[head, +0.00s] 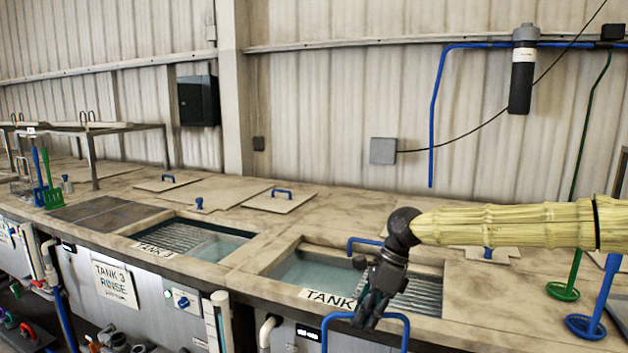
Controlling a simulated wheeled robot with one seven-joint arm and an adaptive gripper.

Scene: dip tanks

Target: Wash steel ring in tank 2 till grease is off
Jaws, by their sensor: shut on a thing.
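Tank 2 is likely the open tank (300,272) at the centre right, holding clear bluish water over a ribbed grey bottom. Its label (326,299) reads "TANK", and my gripper hides the number. My dark gripper (368,322) points down over the tank's front edge, near a blue hoop handle (398,318). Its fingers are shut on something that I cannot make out. I cannot pick out the steel ring or any grease. A small dark piece (360,262) shows beside the gripper over the water.
Tank 3 (196,238), marked rinse, stands open to the left. Lids with blue handles (281,201) lie on the counter behind. Green and blue tools (587,318) stand at the right, and more (50,180) at the left. A metal rack (94,150) stands at the back left.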

